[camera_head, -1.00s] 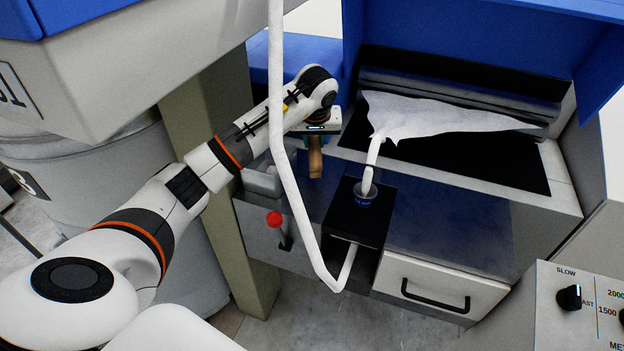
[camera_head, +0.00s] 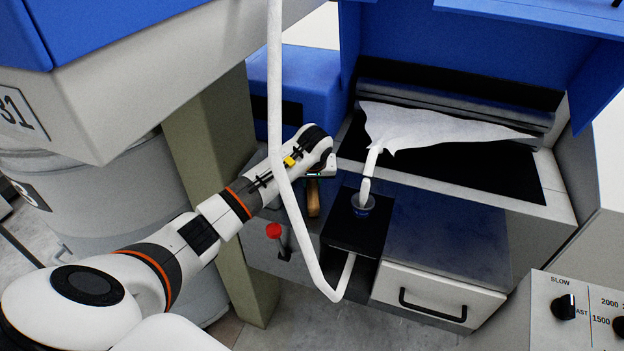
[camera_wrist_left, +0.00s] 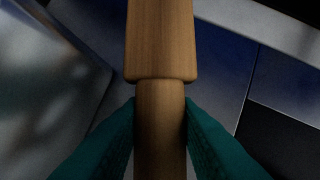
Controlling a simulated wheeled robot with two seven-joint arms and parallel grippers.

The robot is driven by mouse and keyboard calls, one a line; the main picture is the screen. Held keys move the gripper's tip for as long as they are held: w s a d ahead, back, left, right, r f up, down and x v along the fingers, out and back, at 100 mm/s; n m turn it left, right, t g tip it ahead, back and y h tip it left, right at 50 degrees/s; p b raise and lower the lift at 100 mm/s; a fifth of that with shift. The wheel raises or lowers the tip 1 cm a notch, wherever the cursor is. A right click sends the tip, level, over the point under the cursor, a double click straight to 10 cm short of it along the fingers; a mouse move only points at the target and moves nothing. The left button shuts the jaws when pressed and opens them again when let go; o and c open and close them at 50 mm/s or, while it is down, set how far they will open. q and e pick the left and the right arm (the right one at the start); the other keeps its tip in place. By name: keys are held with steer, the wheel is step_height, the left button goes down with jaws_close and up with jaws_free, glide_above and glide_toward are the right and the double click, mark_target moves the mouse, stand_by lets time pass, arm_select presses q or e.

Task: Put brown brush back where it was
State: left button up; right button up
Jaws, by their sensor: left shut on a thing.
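The brown brush (camera_head: 314,198) shows in the head view as a short brown piece below my left gripper (camera_head: 318,173), left of the black block. In the left wrist view the brush (camera_wrist_left: 160,45) runs down the middle, wooden, with a wider upper part and a narrower handle. The teal fingers of my left gripper (camera_wrist_left: 160,140) are shut on that handle from both sides. The rest of the brush is hidden by the gripper in the head view. I cannot tell whether the brush touches the surface under it. My right gripper is not in view.
A black block (camera_head: 355,232) with a blue-rimmed ring (camera_head: 363,203) has the white sliver passing into it. A white pipe (camera_head: 280,120) crosses in front of my left arm. A red-knobbed lever (camera_head: 274,231) stands nearby. The dark blue worktop (camera_head: 440,225) is clear; a white drawer (camera_head: 436,294) sits below.

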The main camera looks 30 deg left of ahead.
arm_select(q)
steer(key=shift+f, duration=0.2)
steer(key=o, duration=0.9)
steer(key=shift+r, duration=0.1)
steer(key=shift+r, duration=0.3)
steer(key=shift+s+r, duration=0.1)
steer(key=shift+r, duration=0.3)
steer(key=b+v, duration=0.1)
steer(key=v, duration=0.8)
steer(key=shift+d+r, duration=0.1)
steer(key=shift+r, duration=0.2)
steer(key=shift+s+d+r, duration=0.2)
steer(key=shift+s+r, duration=0.1)
steer(key=shift+r, duration=0.3)
